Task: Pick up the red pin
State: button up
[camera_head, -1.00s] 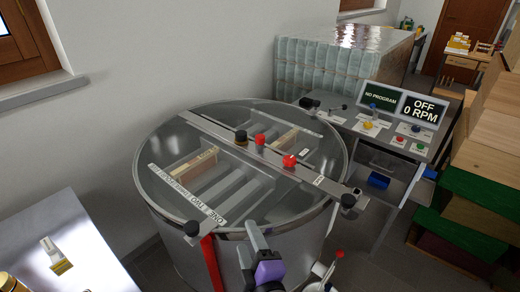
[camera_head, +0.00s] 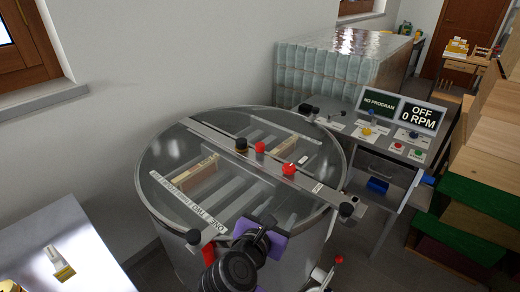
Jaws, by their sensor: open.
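Two small red pieces stand on the metal crossbar over the round tank: an upright red one (camera_head: 260,147) near the dark knob, and a rounder red one (camera_head: 289,169) nearer the bar's right part. I cannot tell which is the red pin. My gripper (camera_head: 256,226), with a purple part, is open above the tank's front rim. It is nearer to me than both red pieces and apart from them in the picture. The dark wrist of my arm hides part of the tank's front wall. No held object is visible.
The round steel tank (camera_head: 300,243) has a clear top and crossing bars with black end knobs. A control panel (camera_head: 385,135) with displays and buttons stands at right. A steel table (camera_head: 75,235) is at left. Green and wooden boxes (camera_head: 465,205) line the right edge.

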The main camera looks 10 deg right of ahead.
aim_at(260, 146)
jog(key=i, duration=1)
